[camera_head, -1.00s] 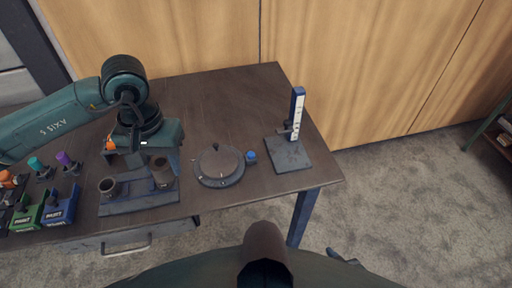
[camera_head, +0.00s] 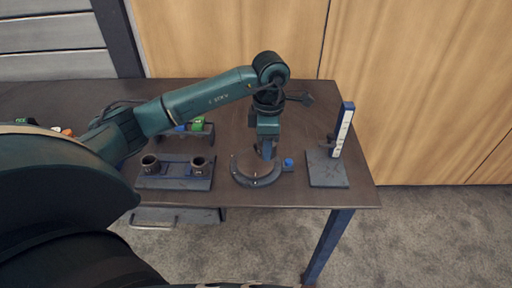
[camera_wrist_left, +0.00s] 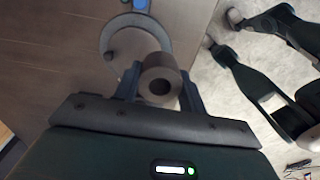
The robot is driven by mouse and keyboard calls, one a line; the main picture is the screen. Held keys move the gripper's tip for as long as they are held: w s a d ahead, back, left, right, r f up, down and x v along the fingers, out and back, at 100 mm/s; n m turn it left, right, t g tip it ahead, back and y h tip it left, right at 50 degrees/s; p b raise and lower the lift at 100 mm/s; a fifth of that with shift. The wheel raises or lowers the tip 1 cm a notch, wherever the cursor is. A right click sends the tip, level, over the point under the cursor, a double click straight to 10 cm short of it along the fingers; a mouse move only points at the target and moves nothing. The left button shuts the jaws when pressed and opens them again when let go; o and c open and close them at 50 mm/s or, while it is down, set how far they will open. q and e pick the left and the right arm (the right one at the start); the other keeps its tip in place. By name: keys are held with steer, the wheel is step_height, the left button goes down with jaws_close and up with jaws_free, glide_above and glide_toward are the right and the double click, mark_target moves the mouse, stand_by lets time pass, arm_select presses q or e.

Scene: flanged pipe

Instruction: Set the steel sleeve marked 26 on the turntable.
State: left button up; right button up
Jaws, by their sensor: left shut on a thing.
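My left gripper (camera_head: 267,148) points down over the turntable (camera_head: 246,174) in the head view. In the left wrist view the gripper (camera_wrist_left: 160,86) is shut on a brownish steel sleeve (camera_wrist_left: 160,68), with its dark bore showing between the fingers. I can read no number on it, and the gripper mostly hides it in the head view. The turntable's grey rim (camera_wrist_left: 112,30) lies just beyond the sleeve in the wrist view. I cannot tell whether the sleeve touches the turntable. My right gripper is not in view.
A rack (camera_head: 175,182) left of the turntable bears two dark open-topped cylinders (camera_head: 150,163). A blue knob (camera_head: 288,163) sits at the turntable's right. A gauge stand (camera_head: 328,170) with a white scale is further right, near the table (camera_head: 360,195) edge.

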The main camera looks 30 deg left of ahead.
arm_select(q)
steer(key=a+f+n, duration=0.1)
steer(key=n, duration=0.2)
steer(key=w+a+f+n, duration=0.1)
steer(key=n, duration=0.2)
steer(key=a+f+n+b, duration=0.1)
steer(key=n, duration=0.3)
steer(key=shift+w+a+f, duration=0.3)
steer(key=shift+a, duration=0.1)
steer(key=shift+w+a+f+n, duration=0.1)
steer(key=shift+a+f+n, duration=0.25)
steer(key=shift+n, duration=0.65)
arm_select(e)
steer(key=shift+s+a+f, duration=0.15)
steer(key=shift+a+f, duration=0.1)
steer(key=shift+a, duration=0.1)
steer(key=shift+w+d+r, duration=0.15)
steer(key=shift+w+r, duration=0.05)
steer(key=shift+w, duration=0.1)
arm_select(q)
steer(key=shift+f, duration=0.15)
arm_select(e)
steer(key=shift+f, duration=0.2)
